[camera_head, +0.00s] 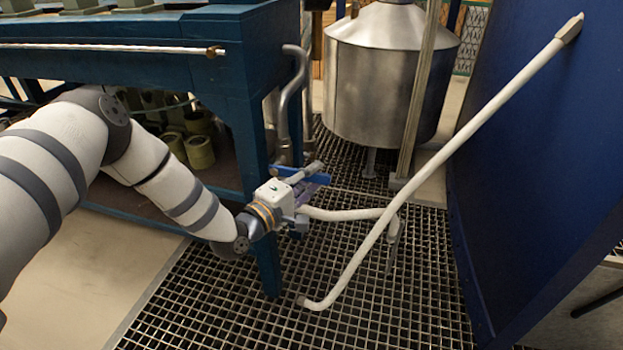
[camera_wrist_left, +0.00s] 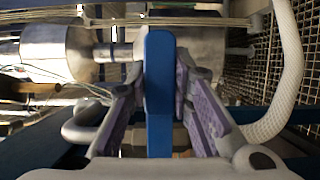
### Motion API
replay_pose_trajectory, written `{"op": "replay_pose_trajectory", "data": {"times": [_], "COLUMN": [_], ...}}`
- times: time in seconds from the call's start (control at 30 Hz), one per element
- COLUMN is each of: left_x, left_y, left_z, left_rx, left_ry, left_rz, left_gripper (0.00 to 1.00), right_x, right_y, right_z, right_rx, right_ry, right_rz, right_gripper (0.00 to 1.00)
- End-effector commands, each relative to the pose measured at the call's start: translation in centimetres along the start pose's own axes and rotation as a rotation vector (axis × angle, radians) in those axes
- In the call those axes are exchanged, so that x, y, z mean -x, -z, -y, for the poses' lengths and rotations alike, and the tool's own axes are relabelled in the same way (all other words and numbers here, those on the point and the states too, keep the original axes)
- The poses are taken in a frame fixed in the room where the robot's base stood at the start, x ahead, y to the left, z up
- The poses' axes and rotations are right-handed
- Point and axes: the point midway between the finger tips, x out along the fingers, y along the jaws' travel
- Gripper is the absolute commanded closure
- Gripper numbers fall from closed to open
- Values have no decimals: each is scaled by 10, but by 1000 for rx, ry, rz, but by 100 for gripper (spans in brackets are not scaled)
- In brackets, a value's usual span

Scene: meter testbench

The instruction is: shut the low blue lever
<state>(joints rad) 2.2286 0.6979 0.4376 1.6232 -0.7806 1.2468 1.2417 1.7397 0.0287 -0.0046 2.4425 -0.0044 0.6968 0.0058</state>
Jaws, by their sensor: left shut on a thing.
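The low blue lever (camera_head: 320,178) is beside the table leg, low over the floor grating, in the head view. In the left wrist view the blue lever (camera_wrist_left: 160,60) stands upright in the middle of the picture, between the purple-padded fingers. My left gripper (camera_head: 306,183) is at the lever, with its arm reaching in from the left. In the left wrist view the gripper (camera_wrist_left: 158,85) is shut on the lever, one finger on each side. The lever's mount is partly hidden by my gripper. My right gripper is not in view.
A steel tank (camera_head: 375,85) stands behind, and a blue panel (camera_head: 540,150) stands at right. Open grating (camera_head: 400,290) lies in front.

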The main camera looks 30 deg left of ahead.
Motion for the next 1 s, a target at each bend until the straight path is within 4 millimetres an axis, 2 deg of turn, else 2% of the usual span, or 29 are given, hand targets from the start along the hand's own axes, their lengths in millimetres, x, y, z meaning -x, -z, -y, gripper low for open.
{"op": "replay_pose_trajectory", "data": {"times": [0.43,0.47,0.53,0.87,1.0], "left_x": [0,0,0,3,30], "left_y": [-1,-1,-1,0,0], "left_z": [-2,-2,-2,-1,-1], "left_rx": [14,13,12,9,12], "left_ry": [-8,-8,-7,-4,-3], "left_rz": [2,2,1,0,-2], "left_gripper": [100,73,58,58,58], "right_x": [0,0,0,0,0], "right_y": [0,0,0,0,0], "right_z": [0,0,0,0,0], "right_rx": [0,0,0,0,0], "right_ry": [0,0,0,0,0], "right_rz": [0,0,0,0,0], "right_gripper": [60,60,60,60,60]}}
